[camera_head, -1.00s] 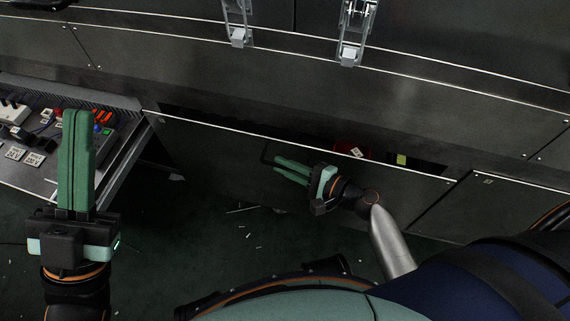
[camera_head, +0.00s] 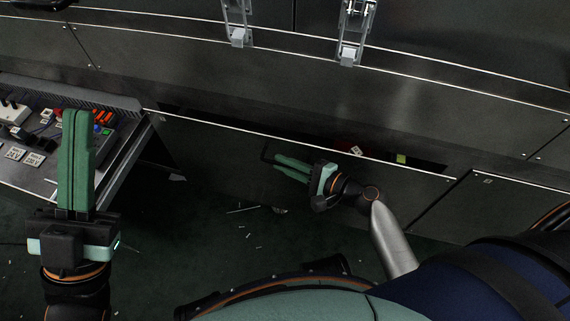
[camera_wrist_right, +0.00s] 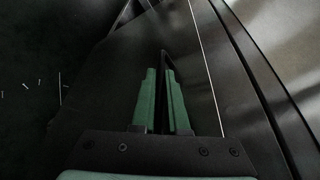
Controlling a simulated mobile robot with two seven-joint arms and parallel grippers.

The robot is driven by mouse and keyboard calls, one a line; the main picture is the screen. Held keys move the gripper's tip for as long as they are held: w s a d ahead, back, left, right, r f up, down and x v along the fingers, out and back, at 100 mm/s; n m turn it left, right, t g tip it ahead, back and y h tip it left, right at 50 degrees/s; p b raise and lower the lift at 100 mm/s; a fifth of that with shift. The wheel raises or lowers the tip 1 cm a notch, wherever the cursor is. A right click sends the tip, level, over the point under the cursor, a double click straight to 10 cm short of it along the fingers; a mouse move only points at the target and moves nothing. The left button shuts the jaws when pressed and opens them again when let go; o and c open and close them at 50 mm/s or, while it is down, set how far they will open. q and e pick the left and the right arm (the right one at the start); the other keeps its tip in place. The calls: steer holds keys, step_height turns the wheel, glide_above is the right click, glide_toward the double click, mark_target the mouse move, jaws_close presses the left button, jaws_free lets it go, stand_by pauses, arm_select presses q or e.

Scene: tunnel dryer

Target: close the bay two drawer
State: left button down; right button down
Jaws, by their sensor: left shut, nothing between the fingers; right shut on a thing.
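The bay two drawer (camera_head: 210,148) is a wide dark metal front, pulled out a little from the cabinet. A narrow dark gap shows behind its top edge, with a red item (camera_head: 350,149) and a yellow-green item (camera_head: 401,158) partly visible inside. My right gripper (camera_head: 277,164) is shut on the drawer's thin dark handle (camera_head: 264,155). In the right wrist view the green fingers (camera_wrist_right: 163,75) close around the handle (camera_wrist_right: 164,58) in front of the panel. My left gripper (camera_head: 77,114) is shut and empty, pointing up in front of the control panel, away from the drawer.
A control panel (camera_head: 48,186) with switches and coloured buttons juts out at the left. Silver latches (camera_head: 352,30) hang on the cabinet above. Another dark front (camera_head: 500,215) adjoins at right. The dark green floor (camera_head: 190,235) carries scattered pale slivers.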

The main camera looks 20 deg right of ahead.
mark_target(296, 153)
steer(key=w+d, duration=0.2)
steer(key=shift+w, duration=0.35)
steer(key=shift+w+d, duration=0.15)
steer(key=shift+w, duration=0.1)
steer(key=c, duration=0.9)
jaws_free()
steer(key=shift+r, duration=0.15)
steer(key=shift+s+d+r, duration=0.1)
steer(key=shift+s+d, duration=0.1)
steer(key=shift+s, duration=0.15)
steer(key=p+v, duration=0.2)
steer(key=v, duration=0.9)
steer(key=shift+s+d, duration=0.15)
steer(key=shift+s, duration=0.2)
